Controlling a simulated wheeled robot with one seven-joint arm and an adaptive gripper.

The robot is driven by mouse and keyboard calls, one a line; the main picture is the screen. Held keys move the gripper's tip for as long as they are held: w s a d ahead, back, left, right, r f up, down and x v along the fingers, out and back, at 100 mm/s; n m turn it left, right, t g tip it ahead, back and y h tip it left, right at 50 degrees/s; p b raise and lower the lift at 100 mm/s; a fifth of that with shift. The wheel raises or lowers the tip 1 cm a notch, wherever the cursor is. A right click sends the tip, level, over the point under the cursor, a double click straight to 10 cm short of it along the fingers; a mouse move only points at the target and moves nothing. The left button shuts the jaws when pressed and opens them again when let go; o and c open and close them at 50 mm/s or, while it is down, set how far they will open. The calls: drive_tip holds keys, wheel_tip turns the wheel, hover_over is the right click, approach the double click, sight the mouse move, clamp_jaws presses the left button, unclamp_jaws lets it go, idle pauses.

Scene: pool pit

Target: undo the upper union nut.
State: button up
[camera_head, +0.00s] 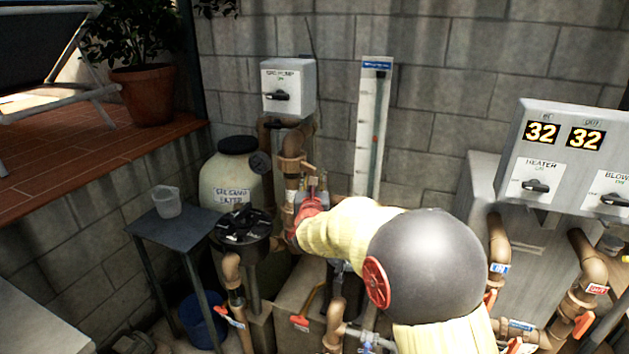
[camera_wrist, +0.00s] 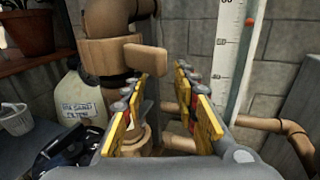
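The upper union nut (camera_wrist: 107,54) is a tan collar around a vertical brown pipe, with a flat lug (camera_wrist: 146,59) sticking out to the right. In the head view the nut (camera_head: 291,163) sits on the pipe below the grey pump switch box. My gripper (camera_wrist: 162,82) has two yellow-sided fingers spread apart with nothing between them. The lug shows just above and past the left fingertip; whether they touch I cannot tell. A lower tan fitting (camera_wrist: 137,138) shows partly behind the left finger. In the head view my arm hides most of my gripper (camera_head: 313,184).
A cream filter tank (camera_head: 229,175) and black-lidded pump (camera_head: 242,228) stand left of the pipe. A white scale board (camera_head: 372,130) is close on the right. A small table (camera_head: 183,222) holds a clear cup (camera_head: 167,202). The heater panel (camera_head: 565,165) is far right.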

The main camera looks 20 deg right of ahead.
drive_tip(key=v, duration=1.2)
